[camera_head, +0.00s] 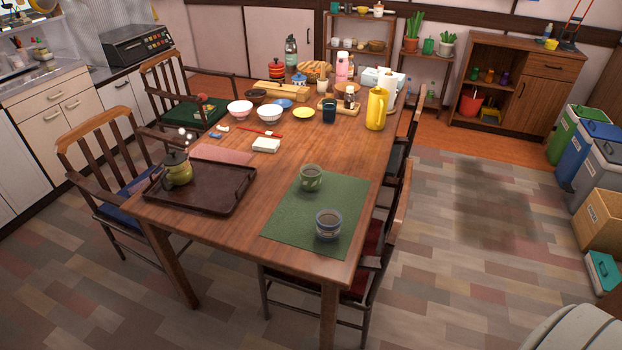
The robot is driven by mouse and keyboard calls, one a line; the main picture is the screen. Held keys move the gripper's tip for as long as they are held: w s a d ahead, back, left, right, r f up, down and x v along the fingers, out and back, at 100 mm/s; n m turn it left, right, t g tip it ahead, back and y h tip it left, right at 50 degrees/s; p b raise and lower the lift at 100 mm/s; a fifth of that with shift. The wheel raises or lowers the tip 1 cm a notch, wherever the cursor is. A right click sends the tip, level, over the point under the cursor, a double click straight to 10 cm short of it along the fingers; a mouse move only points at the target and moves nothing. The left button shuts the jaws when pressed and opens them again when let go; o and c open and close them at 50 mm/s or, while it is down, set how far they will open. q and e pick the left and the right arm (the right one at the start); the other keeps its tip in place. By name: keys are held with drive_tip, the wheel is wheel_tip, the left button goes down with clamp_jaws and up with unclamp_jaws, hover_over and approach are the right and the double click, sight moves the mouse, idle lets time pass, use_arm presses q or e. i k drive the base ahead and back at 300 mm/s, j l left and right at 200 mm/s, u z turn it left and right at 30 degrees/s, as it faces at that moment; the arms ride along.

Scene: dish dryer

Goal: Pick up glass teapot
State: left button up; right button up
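A small olive-green teapot (178,175) with a dark lid stands upright on a dark brown tray (222,197) at the table's near left. Its surface does not clearly look like glass at this size. Pale round puffs hang just above it. No other teapot is clearly visible; a tall yellow pitcher (376,109) stands at the table's right side. Neither of my grippers is in view.
The wooden table (235,228) has chairs on both long sides. Bowls, bottles and jars crowd the far end. The floor at right is open; bins (590,160) line the right edge.

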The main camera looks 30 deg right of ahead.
sight(178, 176)
drive_tip(key=i+l+u, duration=0.1)
drive_tip(key=i+u, duration=0.3)
drive_tip(key=i+l+u, duration=0.35)
drive_tip(key=j, duration=0.1)
